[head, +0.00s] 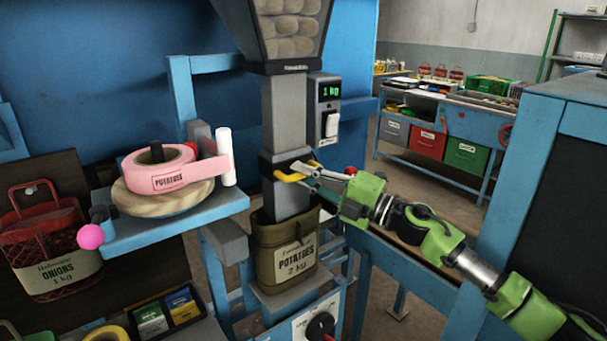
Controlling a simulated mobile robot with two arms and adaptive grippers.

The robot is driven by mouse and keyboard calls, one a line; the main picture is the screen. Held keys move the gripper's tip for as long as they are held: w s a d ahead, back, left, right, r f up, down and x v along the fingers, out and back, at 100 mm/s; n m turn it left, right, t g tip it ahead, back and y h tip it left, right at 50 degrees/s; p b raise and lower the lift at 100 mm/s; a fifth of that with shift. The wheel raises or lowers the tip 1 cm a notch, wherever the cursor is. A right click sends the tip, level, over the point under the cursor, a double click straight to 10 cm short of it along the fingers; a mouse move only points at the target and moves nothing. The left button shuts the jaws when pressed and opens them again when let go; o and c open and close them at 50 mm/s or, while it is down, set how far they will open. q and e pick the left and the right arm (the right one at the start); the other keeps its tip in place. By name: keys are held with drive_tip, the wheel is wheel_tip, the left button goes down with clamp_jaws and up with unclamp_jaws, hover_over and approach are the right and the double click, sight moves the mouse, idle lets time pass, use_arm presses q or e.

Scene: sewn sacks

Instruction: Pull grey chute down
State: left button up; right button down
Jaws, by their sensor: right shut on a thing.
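The grey chute (283,115) hangs upright below a hopper (289,30) of potatoes. A dark collar with a yellow handle (287,178) sits around it, low down. My right gripper (303,170) comes in from the right and is shut on the yellow handle. The chute's lower end goes into the open mouth of an olive sack (287,255) labelled potatoes 2 kg. My left gripper is not in view.
A box with a display reading 1 kg (328,100) is mounted right of the chute. A pink labelled roll (163,170) lies on a blue shelf (190,224) at left. A red onion sack (50,245) hangs at far left. A blue post (520,190) stands near my right arm.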

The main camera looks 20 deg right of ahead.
drive_tip(key=shift+a+f, duration=0.1)
drive_tip(key=shift+f, duration=0.3)
drive_tip(key=c, duration=2.1)
unclamp_jaws()
drive_tip(key=shift+r, duration=0.1)
drive_tip(key=v, duration=1.2)
